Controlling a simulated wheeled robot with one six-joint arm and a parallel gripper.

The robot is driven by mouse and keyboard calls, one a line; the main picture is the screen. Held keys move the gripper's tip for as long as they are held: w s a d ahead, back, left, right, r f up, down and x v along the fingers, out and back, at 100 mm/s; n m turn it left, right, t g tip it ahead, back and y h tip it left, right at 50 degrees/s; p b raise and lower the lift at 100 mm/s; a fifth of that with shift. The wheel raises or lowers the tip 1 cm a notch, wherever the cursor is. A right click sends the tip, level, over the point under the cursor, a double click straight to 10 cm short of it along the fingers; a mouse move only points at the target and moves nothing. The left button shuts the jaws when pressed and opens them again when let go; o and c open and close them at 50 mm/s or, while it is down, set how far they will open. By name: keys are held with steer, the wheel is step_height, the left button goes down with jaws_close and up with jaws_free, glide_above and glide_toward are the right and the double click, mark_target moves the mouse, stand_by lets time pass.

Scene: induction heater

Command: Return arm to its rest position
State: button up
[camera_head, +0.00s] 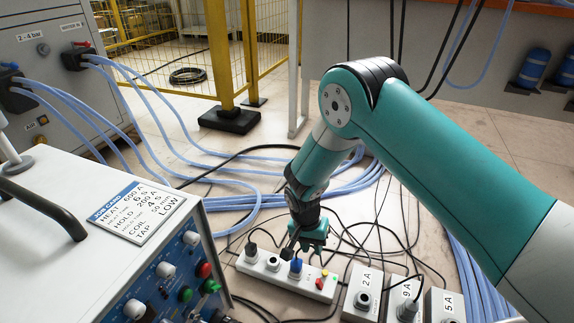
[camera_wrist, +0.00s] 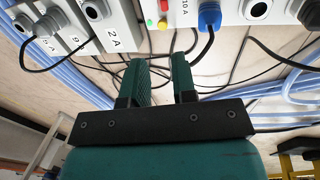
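My gripper (camera_head: 310,245) hangs at the end of my bent teal arm, pointing down just behind the white socket strip (camera_head: 262,275) in the head view. In the wrist view its two teal fingers (camera_wrist: 159,65) stand apart. Only floor and dark cables show between them, so it holds nothing. A blue plug (camera_head: 295,267) sits in the strip close to the fingers; it also shows in the wrist view (camera_wrist: 209,17). Whether the fingers touch any cable I cannot tell.
Small white boxes marked 2A (camera_head: 362,293), 9A (camera_head: 404,300) and 5A (camera_head: 445,306) stand right of the strip. Cables and blue hoses (camera_head: 235,200) cover the floor. A control cabinet with a job card (camera_head: 137,211) fills the left front. A yellow fence post (camera_head: 220,60) stands behind.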

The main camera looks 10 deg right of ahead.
steer(key=s+a+r+n+y+p, duration=0.1)
steer(key=s+r+n+y+p, duration=0.15)
steer(key=r, duration=1.25)
steer(key=s+r+n+y+p, duration=0.1)
steer(key=s+r+n+p, duration=0.25)
steer(key=r, duration=1.15)
steer(key=s+d+r+n+t+y+p, duration=0.2)
steer(key=s+r+n+p, duration=0.45)
steer(key=s+r, duration=1.25)
step_height(320, 180, up, 36)
steer(key=g+p, duration=0.1)
steer(key=p, duration=3.4)
steer(key=shift+w+a+y, duration=0.15)
steer(key=shift+w+y, duration=0.2)
steer(key=shift+n, duration=0.25)
